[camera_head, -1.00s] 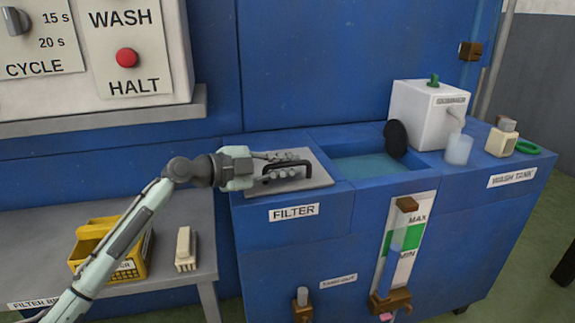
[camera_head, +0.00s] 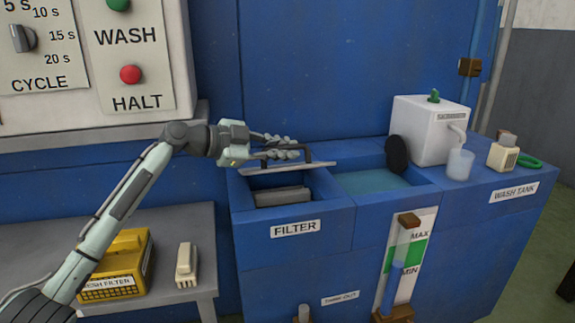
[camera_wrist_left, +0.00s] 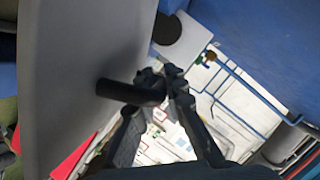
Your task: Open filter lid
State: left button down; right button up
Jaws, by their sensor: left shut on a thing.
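The filter lid (camera_head: 320,165) is a flat grey plate with a black bar handle (camera_head: 307,153). It is raised above the FILTER compartment (camera_head: 300,213) of the blue tank and shows nearly edge-on. A grey ribbed block (camera_head: 283,196) shows in the opening below. My left gripper (camera_head: 290,147) is shut on the handle. In the left wrist view the lid (camera_wrist_left: 75,55) fills the left side, and its handle (camera_wrist_left: 130,92) runs into my gripper (camera_wrist_left: 165,85). My right gripper is not in view.
The wash tank basin (camera_head: 372,181) with liquid lies right of the lid. A yellow FRESH FILTER box (camera_head: 118,262) and a pale block (camera_head: 186,265) sit on the grey bench at lower left.

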pick_arm(q)
jog(key=shift+w+a+r, duration=0.15)
jog(key=shift+w+r, duration=0.2)
jog(key=shift+r, duration=0.3)
jog(key=shift+w+a+r+n+p, duration=0.1)
jog(key=shift+w+r+n+p, duration=0.2)
jog(key=shift+w+r, duration=0.2)
jog(key=shift+w+a+r+g, duration=0.1)
jog(key=shift+w+r+g, duration=0.15)
jog(key=shift+g, duration=0.05)
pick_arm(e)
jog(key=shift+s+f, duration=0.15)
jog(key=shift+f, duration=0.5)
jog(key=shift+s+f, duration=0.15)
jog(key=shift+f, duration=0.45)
pick_arm(q)
jog(key=c, duration=1.9)
grip_release()
jog(key=shift+o, duration=0.2)
jog(key=shift+s+a, duration=0.1)
jog(key=shift+a, duration=0.05)
jog(key=v, duration=1.1)
jog(key=shift+s+a+r, duration=0.15)
jog(key=shift+s+a, duration=0.1)
jog(key=shift+a, duration=0.05)
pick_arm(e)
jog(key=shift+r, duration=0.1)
pick_arm(q)
jog(key=shift+o, duration=0.6)
